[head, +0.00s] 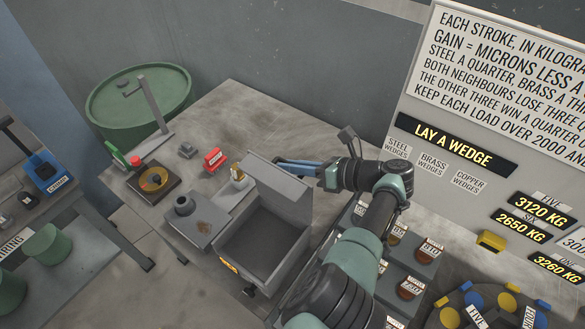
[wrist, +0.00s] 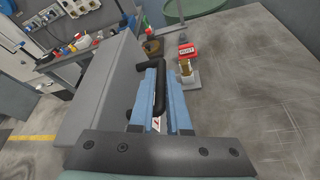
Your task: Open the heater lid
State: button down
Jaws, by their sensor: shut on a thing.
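The heater (head: 262,243) is a grey open-topped box on the table, with a yellow label on its front. Its inside is visible and looks empty. Its grey lid (head: 280,188) stands raised at the back edge, roughly upright. In the wrist view the lid (wrist: 97,95) fills the left of the picture, with a black bar handle (wrist: 160,90) on its side. My gripper (head: 283,163) is behind the lid. In the wrist view its blue fingers (wrist: 157,78) are closed around the handle. The handle is hidden in the head view.
Behind are a red labelled block (head: 215,159) and a wooden block with a brass ring (head: 153,179). Bare tabletop lies behind the lid.

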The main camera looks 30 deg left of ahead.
jog(key=shift+w+f, duration=0.1)
jog(key=shift+w, duration=0.05)
dwell(0.3)
jog(key=c, duration=1.2)
grip_release()
jog(key=shift+o, duration=0.2)
jog(key=b+v, duration=0.1)
jog(key=v, duration=1.2)
